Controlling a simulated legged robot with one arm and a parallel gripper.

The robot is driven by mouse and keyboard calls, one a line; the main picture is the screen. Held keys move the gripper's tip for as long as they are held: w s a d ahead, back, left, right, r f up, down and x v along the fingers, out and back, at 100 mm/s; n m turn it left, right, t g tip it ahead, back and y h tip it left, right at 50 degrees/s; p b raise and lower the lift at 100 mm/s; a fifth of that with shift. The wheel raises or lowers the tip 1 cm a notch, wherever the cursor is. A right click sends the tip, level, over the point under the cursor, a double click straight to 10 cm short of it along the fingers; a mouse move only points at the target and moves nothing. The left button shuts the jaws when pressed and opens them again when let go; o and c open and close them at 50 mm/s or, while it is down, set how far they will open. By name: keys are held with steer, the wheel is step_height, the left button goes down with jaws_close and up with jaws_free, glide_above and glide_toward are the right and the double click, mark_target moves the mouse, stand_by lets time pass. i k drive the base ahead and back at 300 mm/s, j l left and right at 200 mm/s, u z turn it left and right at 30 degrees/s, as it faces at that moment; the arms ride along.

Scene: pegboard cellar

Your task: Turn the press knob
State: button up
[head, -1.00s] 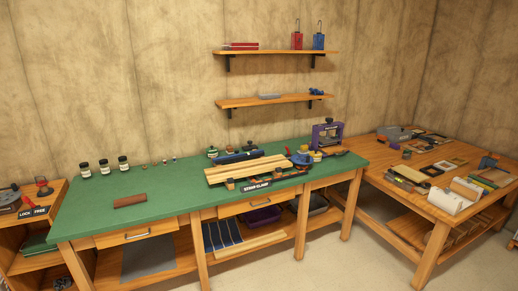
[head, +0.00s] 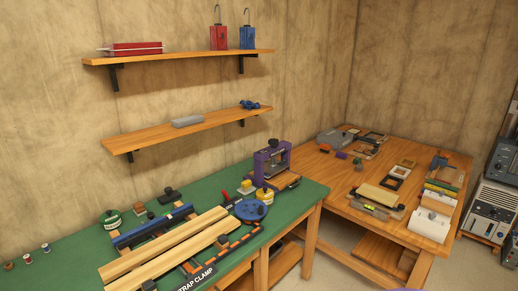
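The purple press (head: 262,168) stands on the far right end of the green bench top, with an open frame and grey parts inside it. A small dark part shows at the top of its frame. I cannot tell for sure whether this is the knob, or how it is turned. A wooden board lies at the foot of the press. My gripper is not in view.
The green bench (head: 75,250) holds a strap clamp with pale wooden strips (head: 165,255), a blue round tool (head: 250,210) and small jars. A wooden table (head: 320,172) with many parts stands to the right. Two wall shelves (head: 190,128) hang above. Grey machines (head: 490,208) stand far right.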

mark_target(274, 142)
steer(key=i+u, duration=0.55)
steer(key=i+l+u, duration=0.15)
steer(key=l, duration=0.2)
steer(key=i+l+u, duration=0.15)
steer(key=l, duration=0.25)
steer(key=i+l+u, duration=0.15)
steer(key=l, duration=0.25)
steer(key=i+l+u, duration=0.15)
steer(key=l, duration=0.3)
steer(key=i+l+u, duration=0.15)
steer(key=l, duration=0.3)
